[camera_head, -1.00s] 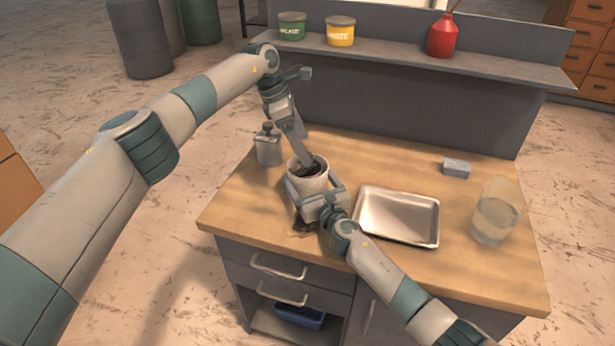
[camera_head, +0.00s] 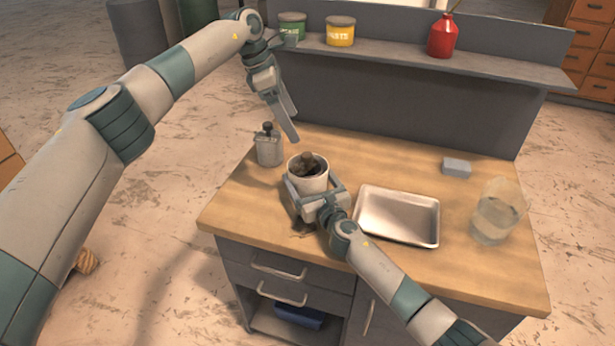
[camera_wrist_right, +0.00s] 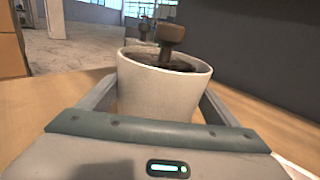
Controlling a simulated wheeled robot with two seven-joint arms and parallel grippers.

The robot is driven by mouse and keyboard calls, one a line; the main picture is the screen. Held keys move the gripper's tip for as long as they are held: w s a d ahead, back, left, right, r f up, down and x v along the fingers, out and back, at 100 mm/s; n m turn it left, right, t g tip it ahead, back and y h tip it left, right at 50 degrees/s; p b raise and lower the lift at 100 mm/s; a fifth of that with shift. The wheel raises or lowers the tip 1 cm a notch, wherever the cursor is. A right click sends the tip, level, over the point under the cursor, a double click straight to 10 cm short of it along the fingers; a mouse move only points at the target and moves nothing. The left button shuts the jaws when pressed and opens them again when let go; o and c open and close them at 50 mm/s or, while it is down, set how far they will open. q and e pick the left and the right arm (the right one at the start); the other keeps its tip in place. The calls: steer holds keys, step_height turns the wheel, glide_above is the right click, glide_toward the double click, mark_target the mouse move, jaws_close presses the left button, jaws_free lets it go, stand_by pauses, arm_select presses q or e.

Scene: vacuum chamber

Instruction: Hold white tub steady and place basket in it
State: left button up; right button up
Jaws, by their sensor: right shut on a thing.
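The white tub (camera_head: 308,182) stands on the wooden bench. My right gripper (camera_head: 310,190) is shut on it, with one finger along each side; the right wrist view shows the tub (camera_wrist_right: 160,95) between the fingers. The basket's brown knob (camera_head: 307,160) sticks up out of the tub, and in the right wrist view the knob (camera_wrist_right: 171,34) rises above the rim. The basket's body is hidden inside the dark tub. My left gripper (camera_head: 291,133) is above and behind the tub, clear of the knob, and seen edge-on, so its opening does not show.
A metal canister (camera_head: 269,149) stands left of the tub. A metal tray (camera_head: 398,214) lies close on the right, with a glass beaker (camera_head: 496,212) and a grey block (camera_head: 456,167) beyond. A shelf (camera_head: 390,53) behind holds green and yellow tins and a red bottle.

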steer(key=o, duration=1)
steer(key=v, duration=1.2)
